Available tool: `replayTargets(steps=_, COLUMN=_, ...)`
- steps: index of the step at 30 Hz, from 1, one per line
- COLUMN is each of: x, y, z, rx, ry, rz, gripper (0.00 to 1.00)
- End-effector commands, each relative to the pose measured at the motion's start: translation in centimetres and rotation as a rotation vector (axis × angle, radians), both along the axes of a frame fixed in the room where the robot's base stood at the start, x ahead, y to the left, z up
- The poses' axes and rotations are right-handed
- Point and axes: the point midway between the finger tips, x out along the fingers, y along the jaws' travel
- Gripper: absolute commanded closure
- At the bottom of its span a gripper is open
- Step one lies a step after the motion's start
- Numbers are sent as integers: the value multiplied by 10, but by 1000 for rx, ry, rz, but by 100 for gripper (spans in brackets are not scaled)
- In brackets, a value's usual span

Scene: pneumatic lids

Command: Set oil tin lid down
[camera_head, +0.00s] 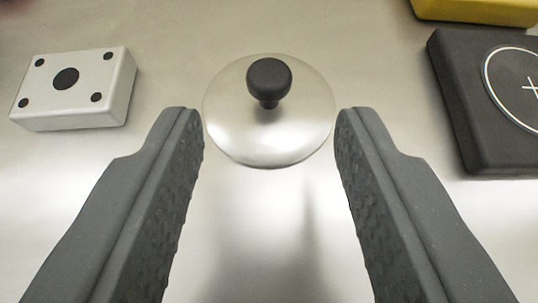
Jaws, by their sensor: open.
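The oil tin lid (235,130) is a round, shiny silver disc with a black knob (268,80) on top. It rests upright, knob up, on the metal surface in the upper middle of the view. My gripper (269,118) is open, with its two dark grey textured fingers on either side of the picture. The fingertips are left and right of the lid's near part, and nothing is held between them. Whether the fingertips touch the lid's rim I cannot tell. No oil tin shows in this view.
A white box (100,75) with black dots lies to the left of the lid. A black square block (470,110) with a white circle and cross is at the right. A yellow object (480,10) is at the top right. The brushed metal surface between them is clear.

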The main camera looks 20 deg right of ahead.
Motion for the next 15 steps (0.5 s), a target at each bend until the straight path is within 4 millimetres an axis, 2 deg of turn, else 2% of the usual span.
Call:
replayTargets(steps=9, x=-37, y=11, z=24, rx=0, ry=-3, rz=0, gripper=60)
replayTargets(steps=15, x=-51, y=15, z=29, rx=2, ry=1, rz=0, gripper=60)
